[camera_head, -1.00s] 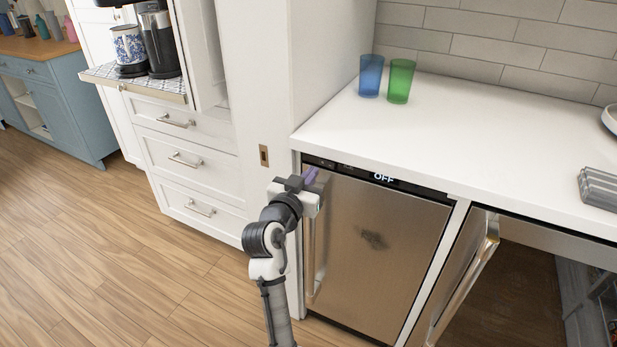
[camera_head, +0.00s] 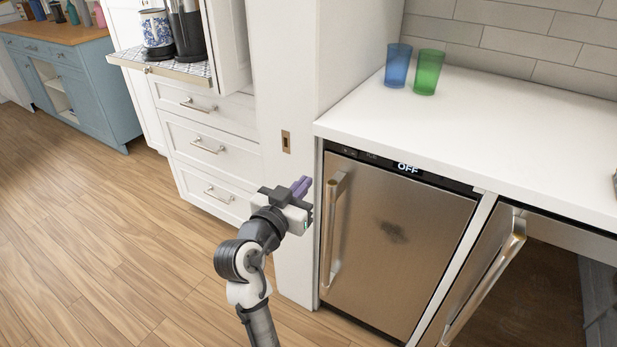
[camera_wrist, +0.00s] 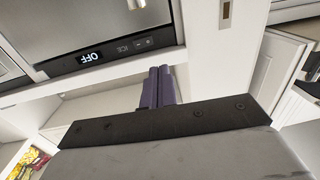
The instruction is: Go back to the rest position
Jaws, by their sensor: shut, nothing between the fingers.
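My gripper (camera_head: 301,187) is in front of the white cabinet side, just left of the steel appliance (camera_head: 395,240). Its purple fingers are together with nothing between them. In the wrist view the closed fingers (camera_wrist: 159,87) point toward the white frame beside the appliance. The appliance door is closed, with a long vertical handle (camera_head: 333,235) on its left side. Its display (camera_head: 407,168) reads OFF and shows in the wrist view too. The fingers are apart from the handle.
A white counter (camera_head: 490,145) holds a blue cup (camera_head: 397,66) and a green cup (camera_head: 428,72). A second steel door (camera_head: 480,280) stands open at the right. White drawers (camera_head: 210,147) are at the left. The wooden floor (camera_head: 90,230) at the lower left is clear.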

